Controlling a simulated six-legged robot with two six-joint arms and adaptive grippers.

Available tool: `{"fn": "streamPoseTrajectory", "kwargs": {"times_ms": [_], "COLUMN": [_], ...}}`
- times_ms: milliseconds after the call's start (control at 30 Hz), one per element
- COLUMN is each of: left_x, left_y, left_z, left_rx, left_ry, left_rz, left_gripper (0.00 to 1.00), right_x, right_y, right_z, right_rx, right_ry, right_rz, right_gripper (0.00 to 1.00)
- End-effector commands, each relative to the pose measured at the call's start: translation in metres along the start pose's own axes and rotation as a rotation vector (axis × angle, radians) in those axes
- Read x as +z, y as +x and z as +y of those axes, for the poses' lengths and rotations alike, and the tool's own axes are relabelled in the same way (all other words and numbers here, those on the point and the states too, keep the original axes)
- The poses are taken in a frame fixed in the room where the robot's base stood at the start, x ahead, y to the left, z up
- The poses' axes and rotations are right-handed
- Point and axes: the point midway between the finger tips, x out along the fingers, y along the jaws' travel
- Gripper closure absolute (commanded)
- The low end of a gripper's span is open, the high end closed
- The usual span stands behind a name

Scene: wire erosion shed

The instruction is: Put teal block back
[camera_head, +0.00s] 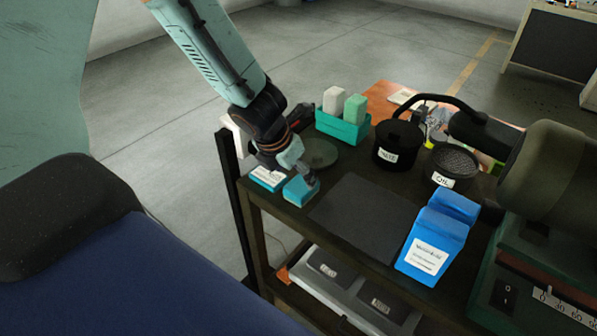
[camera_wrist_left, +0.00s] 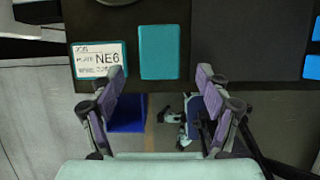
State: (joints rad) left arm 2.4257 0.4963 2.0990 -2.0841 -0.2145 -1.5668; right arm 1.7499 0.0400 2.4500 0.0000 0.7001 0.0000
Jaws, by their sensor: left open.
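The teal block (camera_head: 300,191) lies near the front left corner of the dark bench top, beside a teal-edged piece with a white label (camera_head: 267,177). In the left wrist view the teal block (camera_wrist_left: 159,52) is just beyond the fingertips, lined up between them, with the label marked NE6 (camera_wrist_left: 97,60) to its left. My left gripper (camera_head: 304,174) is over the block, partly covering it in the head view. Its fingers (camera_wrist_left: 160,84) are spread with nothing between the tips. My right gripper is not visible.
A teal tray (camera_head: 342,131) with a white and a green block stands behind. A round dish (camera_head: 319,152) lies nearby. A black lidded pot (camera_head: 397,146), an oil tin (camera_head: 453,165) and a blue container (camera_head: 437,238) stand to the right. A dark mat (camera_head: 362,217) is bare.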

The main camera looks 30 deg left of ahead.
Motion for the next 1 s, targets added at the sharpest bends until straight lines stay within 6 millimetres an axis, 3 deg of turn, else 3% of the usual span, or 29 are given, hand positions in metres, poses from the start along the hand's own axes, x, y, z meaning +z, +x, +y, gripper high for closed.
{"fn": "streamPoseTrajectory", "kwargs": {"times_ms": [100,333,1000], "left_x": [0.002,0.001,0.0], "left_y": [-0.024,-0.048,-0.051], "left_z": [0.0,0.0,0.0], "left_rx": [-0.002,-0.001,0.0], "left_ry": [-0.002,-0.001,0.001], "left_rz": [-0.002,-0.001,0.0], "left_gripper": [0.23,0.23,0.23], "right_x": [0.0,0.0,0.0], "right_y": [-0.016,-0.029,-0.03], "right_z": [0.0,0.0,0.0], "right_rx": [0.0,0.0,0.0], "right_ry": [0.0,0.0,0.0], "right_rz": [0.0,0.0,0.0], "right_gripper": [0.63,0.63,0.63]}}
